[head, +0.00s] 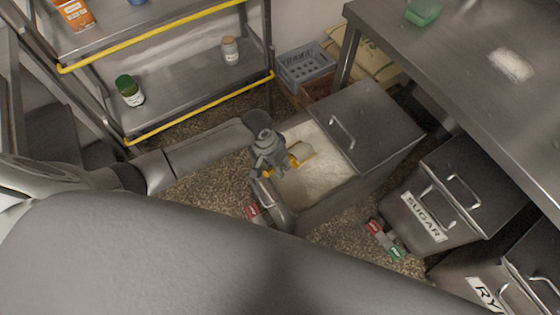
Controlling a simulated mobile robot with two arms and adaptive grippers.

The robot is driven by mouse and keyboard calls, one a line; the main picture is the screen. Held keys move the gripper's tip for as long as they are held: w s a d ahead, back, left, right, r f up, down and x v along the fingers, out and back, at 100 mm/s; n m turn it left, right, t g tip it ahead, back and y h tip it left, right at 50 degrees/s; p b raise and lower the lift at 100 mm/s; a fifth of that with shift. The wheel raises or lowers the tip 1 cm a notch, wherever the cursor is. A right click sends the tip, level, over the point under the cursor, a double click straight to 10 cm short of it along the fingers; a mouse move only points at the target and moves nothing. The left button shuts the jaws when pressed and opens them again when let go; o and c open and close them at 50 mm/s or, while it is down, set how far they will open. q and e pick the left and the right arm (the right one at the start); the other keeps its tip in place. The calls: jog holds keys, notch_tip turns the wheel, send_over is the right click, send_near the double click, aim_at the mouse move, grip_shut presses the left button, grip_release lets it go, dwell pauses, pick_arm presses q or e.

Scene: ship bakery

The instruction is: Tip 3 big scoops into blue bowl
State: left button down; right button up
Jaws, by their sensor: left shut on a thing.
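My left gripper (268,165) is over the open part of a steel bin (335,200) of white, flour-like powder (318,183). It is shut on a scoop (301,154) with yellow showing, at the powder or just above it. Most of the handle is hidden by the fingers, and I cannot tell how full the scoop is. A blue thing (137,2) is cut off by the top edge, on the rack; I cannot tell if it is the bowl. No other blue bowl shows. My right gripper is not in view.
A steel lid (362,125) covers the bin's back part. A bin labelled SUGAR (424,215) and a RY-labelled bin (487,292) stand right, under a steel table (470,50) with spilled powder (511,64). A yellow-railed rack (190,85) stands left. A blue-grey crate (305,66) is behind.

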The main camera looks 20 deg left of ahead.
aim_at(264, 175)
pick_arm(q)
jog(key=shift+s+a+r+t+h+p, duration=0.2)
jog(key=shift+s+r+t+p, duration=0.2)
jog(key=shift+p, duration=0.2)
jog(key=shift+s+a+r+t+h+p, duration=0.1)
jog(key=shift+s+a+r+t+p, duration=0.15)
jog(key=shift+s+p, duration=0.3)
jog(key=shift+t, duration=0.25)
jog(key=p+v, duration=0.4)
jog(key=p, duration=0.1)
jog(key=shift+s+d+r, duration=0.2)
jog(key=shift+s, duration=0.25)
jog(key=r+p, duration=0.1)
jog(key=s+r+p, duration=0.1)
jog(key=p, duration=0.1)
jog(key=s+r+p, duration=0.1)
jog(key=shift+a+r+t+h, duration=0.15)
jog(key=shift+a+t+h, duration=0.15)
jog(key=shift+a, duration=0.1)
jog(key=shift+w, duration=0.1)
